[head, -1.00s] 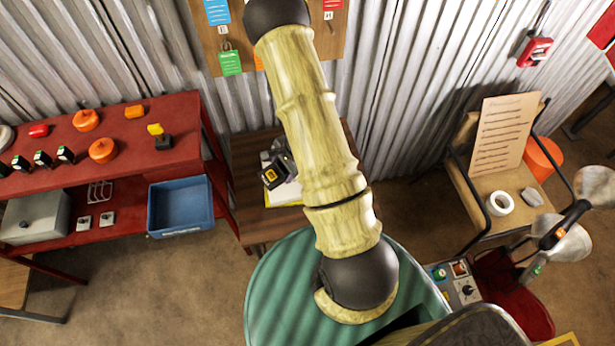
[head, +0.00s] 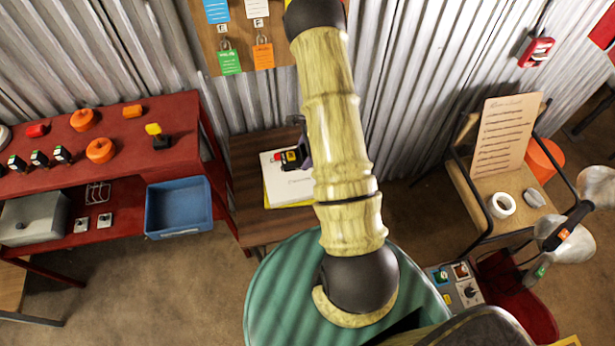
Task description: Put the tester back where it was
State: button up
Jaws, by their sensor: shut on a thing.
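The tester (head: 291,158), a small yellow and black piece with a red end, shows just left of my forearm, over the white paper on the small wooden table. My gripper (head: 303,152) is shut on it. Only a dark sliver of the gripper shows; the arm hides the rest. I cannot tell whether the tester touches the paper or is held above it.
The wooden table (head: 250,150) bears a paper on a yellow folder (head: 286,190). At left stands a red bench (head: 120,165) with orange pieces, a yellow-topped black piece (head: 157,136) and a blue bin (head: 180,205). A tag board (head: 245,40) hangs behind. A stand with a notice (head: 508,130) is right.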

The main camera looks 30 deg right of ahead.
jog(key=p, duration=0.1)
send_over(300, 178)
jog(key=d, duration=0.2)
jog(key=shift+s+a+f, duration=0.15)
jog(key=shift+f, duration=1.3)
jog(key=shift+s+a+f, duration=0.1)
jog(key=shift+f, duration=1.3)
jog(key=shift+f, duration=0.1)
jog(key=shift+f+p, duration=0.5)
jog(key=shift+f, duration=1.5)
jog(key=o, duration=1.1)
jog(key=shift+f, duration=0.1)
jog(key=shift+o, duration=0.3)
